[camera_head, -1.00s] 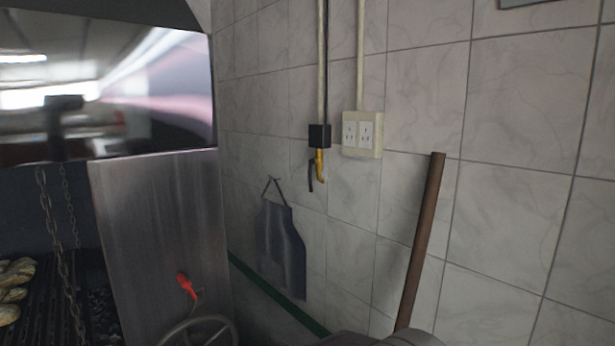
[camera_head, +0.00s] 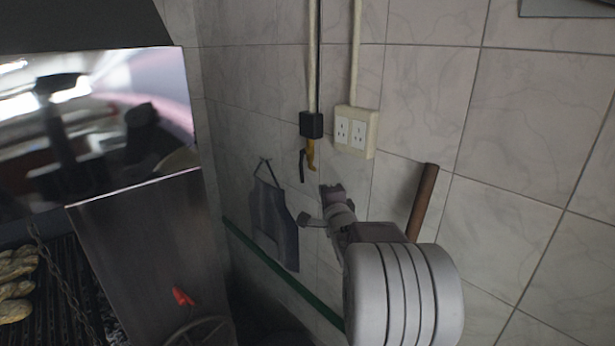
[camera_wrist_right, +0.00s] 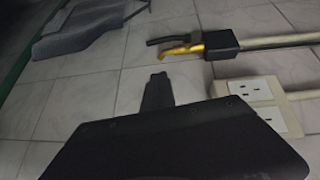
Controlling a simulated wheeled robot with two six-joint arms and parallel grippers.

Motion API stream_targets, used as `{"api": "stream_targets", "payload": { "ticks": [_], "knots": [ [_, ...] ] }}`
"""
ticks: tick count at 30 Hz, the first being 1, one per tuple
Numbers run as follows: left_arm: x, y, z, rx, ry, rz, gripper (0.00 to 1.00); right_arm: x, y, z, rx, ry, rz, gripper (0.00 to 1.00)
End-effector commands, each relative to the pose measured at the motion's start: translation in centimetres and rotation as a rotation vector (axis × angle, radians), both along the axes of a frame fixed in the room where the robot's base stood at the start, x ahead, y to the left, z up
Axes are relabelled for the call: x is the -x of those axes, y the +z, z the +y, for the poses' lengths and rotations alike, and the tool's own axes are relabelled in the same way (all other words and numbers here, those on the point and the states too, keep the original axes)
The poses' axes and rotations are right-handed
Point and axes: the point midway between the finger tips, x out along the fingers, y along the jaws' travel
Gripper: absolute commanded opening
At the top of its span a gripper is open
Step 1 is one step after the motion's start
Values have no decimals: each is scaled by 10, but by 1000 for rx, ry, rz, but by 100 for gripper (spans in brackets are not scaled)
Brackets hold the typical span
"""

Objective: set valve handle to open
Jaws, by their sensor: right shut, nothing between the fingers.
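The valve is a yellow tap (camera_head: 311,154) under a black box (camera_head: 311,124) on the tiled wall. Its black handle (camera_head: 302,165) hangs down along the tap's left side in the head view. In the right wrist view the yellow tap (camera_wrist_right: 186,49) and the black handle (camera_wrist_right: 167,39) lie beyond the fingers. My right gripper (camera_head: 331,191) is a little below and right of the tap in the head view, apart from it. In the right wrist view its fingers (camera_wrist_right: 157,82) are together and empty. My left gripper is not in view.
A socket plate (camera_head: 356,132) is just right of the valve. A dark apron (camera_head: 273,225) hangs at lower left. A brown pole (camera_head: 424,200) leans on the wall behind my right arm. The grill's metal panel (camera_head: 140,245) stands at left.

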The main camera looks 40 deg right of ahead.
Motion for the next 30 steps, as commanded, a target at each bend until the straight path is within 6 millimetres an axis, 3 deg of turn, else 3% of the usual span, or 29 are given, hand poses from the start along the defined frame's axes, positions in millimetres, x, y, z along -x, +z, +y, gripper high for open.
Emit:
{"api": "stream_targets", "payload": {
  "ticks": [11, 15, 21, 30],
  "knots": [
    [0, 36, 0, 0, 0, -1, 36, -72, -5, -39, -2, 1, 4, 0],
    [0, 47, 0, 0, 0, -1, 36, -94, -8, -31, -3, 3, 3, 0],
    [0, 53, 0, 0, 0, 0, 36, -108, -12, -28, 0, 1, 2, 0],
    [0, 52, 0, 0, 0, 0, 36, -109, -14, -27, 0, 0, 2, 0]
  ]
}}
